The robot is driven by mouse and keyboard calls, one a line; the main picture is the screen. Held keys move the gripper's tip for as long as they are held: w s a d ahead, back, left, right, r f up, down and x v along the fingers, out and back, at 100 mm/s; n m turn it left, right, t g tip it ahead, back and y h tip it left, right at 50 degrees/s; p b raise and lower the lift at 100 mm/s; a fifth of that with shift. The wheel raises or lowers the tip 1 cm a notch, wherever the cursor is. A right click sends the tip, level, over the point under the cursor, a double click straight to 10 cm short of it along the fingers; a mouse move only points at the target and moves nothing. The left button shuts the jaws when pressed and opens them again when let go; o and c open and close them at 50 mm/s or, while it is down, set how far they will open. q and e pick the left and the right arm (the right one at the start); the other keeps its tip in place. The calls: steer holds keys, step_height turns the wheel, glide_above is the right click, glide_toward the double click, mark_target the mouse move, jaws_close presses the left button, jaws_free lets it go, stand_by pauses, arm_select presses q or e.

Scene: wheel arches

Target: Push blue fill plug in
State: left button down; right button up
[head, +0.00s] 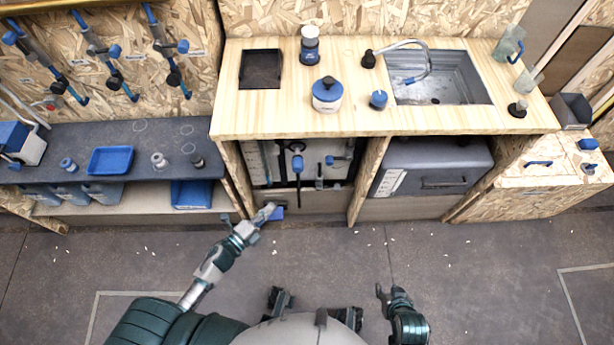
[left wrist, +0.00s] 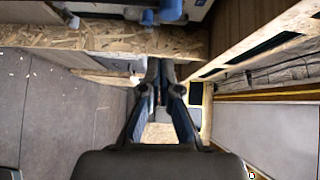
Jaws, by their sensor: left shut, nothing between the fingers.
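My left gripper (head: 268,211) is shut and empty, low at the front of the left bay under the counter. A blue piece (head: 278,213) shows right at its fingertips; I cannot tell whether it is the fill plug or whether they touch. In the left wrist view the two fingers (left wrist: 162,88) come together ahead, pointing into a narrow space beside a chipboard edge. No plug can be made out clearly between or beyond them. My right gripper (head: 388,293) hangs low near my body, away from the counter, with a gap between its fingers.
The wooden counter (head: 440,122) with a sink (head: 445,85) overhangs the bay. Chipboard uprights (head: 368,178) bound the bay. Inside are a blue-handled valve (head: 297,147) and pipes. A grey tank (head: 432,165) fills the right bay.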

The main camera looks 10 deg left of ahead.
arm_select(q)
steer(key=d+r+m+h, duration=0.1)
steer(key=d, duration=0.1)
glide_toward(302, 171)
steer(key=w+d, duration=0.2)
steer(key=d, duration=0.2)
steer(key=shift+w+a+r+b, duration=0.1)
steer(key=shift+w+a+b, duration=0.1)
steer(key=shift+w, duration=0.35)
steer(key=shift+w+a+f+b, duration=0.1)
steer(key=shift+w+b, duration=0.15)
steer(key=shift+w, duration=0.35)
steer(key=shift+w+a+r+b, duration=0.1)
steer(key=shift+w+a+b, duration=0.1)
steer(key=shift+w, duration=0.35)
arm_select(e)
steer(key=shift+w+a+r+t+y, duration=0.15)
steer(key=shift+w+r+t, duration=0.3)
steer(key=shift+w, duration=0.25)
steer(key=shift+w+a+r+t+y, duration=0.1)
steer(key=shift+w+r+t+y, duration=0.1)
steer(key=shift+w+r+t, duration=0.4)
steer(key=shift+w+a+r+t+y, duration=0.15)
steer(key=shift+w+r+t, duration=0.15)
steer(key=shift+w, duration=0.55)
